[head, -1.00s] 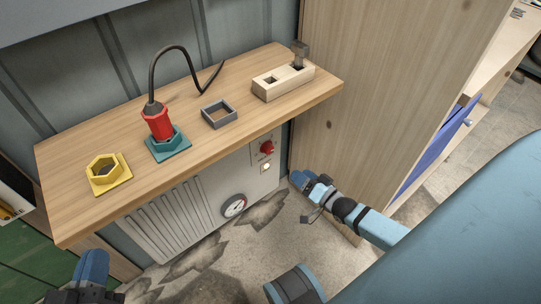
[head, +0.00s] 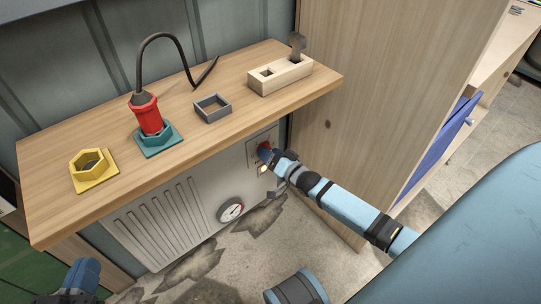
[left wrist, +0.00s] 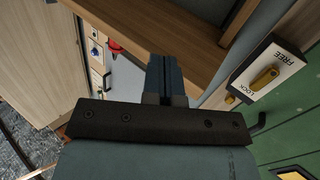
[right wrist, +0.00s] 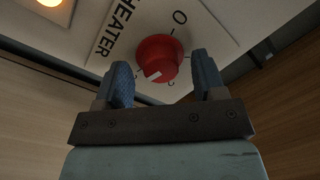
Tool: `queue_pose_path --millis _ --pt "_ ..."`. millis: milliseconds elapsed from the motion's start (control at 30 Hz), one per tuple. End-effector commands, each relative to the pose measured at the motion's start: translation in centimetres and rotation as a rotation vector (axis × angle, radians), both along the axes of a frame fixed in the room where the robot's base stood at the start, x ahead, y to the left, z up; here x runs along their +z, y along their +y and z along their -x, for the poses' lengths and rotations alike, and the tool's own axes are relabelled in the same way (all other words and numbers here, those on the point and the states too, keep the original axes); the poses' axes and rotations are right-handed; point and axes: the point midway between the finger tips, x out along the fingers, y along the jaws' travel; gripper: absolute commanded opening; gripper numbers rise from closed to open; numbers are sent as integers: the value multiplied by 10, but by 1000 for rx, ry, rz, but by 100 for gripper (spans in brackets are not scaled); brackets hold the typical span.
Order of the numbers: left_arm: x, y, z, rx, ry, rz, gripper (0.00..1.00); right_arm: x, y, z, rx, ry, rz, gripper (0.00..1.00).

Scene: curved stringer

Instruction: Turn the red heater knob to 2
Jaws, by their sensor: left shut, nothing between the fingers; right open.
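The red heater knob (right wrist: 158,57) is on the heater's front panel beside the word HEATER. A white mark on its face points to the lower left in the right wrist view. A "0" is printed at its upper right and a partly hidden figure below it. My right gripper (right wrist: 161,62) is open, with one finger on each side of the knob; I cannot tell whether they touch it. In the head view the right gripper (head: 270,154) covers most of the knob. My left gripper (head: 84,274) is shut and empty, low at the left.
The wooden bench top (head: 180,90) overhangs the heater (head: 165,215). A lit lamp (right wrist: 50,3) sits near the knob, and a dial gauge (head: 230,210) is lower. A wooden side panel (head: 370,90) stands close on the right. A red-handled tool (head: 147,115) stands on the bench.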

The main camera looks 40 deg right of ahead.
Motion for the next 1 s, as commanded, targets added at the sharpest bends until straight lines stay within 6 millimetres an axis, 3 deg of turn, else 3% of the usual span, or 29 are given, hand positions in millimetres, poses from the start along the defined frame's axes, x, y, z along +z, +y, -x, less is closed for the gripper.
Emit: queue_pose_path --millis 100,133,333,667,900,1000 --pt "0 0 0 0 0 0 0 0 0 0 0 0 0 64" --pt "0 0 0 -1 -1 1 0 0 0 0 0 0 0 59" --pt "0 0 0 -1 0 1 0 0 0 1 0 0 0 14" --pt "5 -1 1 -5 16 10 0 2 0 1 0 -2 34 14" --pt "7 -6 9 -2 111 67 0 5 0 1 0 -12 166 14" --pt "22 -5 10 19 65 100 0 5 0 1 0 -18 250 14"
